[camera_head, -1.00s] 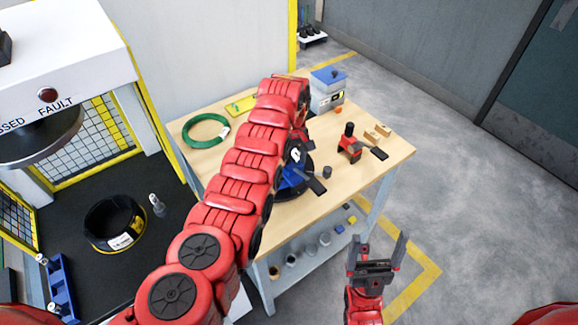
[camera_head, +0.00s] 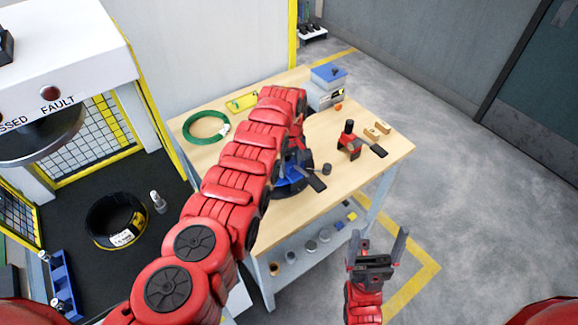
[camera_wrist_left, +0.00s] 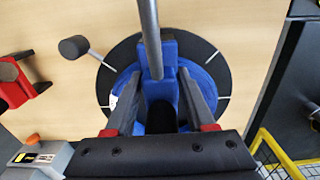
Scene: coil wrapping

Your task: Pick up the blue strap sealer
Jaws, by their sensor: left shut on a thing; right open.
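The blue strap sealer (camera_head: 293,158) is on the wooden table, over a round black disc (camera_head: 292,186), partly hidden by my left arm in the head view. In the left wrist view the sealer (camera_wrist_left: 170,52) lies between the two fingers of my left gripper (camera_wrist_left: 161,95), which is shut on it. A grey metal lever (camera_wrist_left: 150,40) runs up from it. The black disc with a blue ring shows beneath; I cannot tell whether the sealer touches it. My right gripper (camera_head: 377,250) is open and empty, off the table's front right side.
A red tool (camera_head: 350,143) with a black handle stands to the right on the table. A green coil (camera_head: 206,128), a yellow item (camera_head: 241,101) and a grey-blue box (camera_head: 327,90) are at the back. A machine with a black coil (camera_head: 116,220) stands at left.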

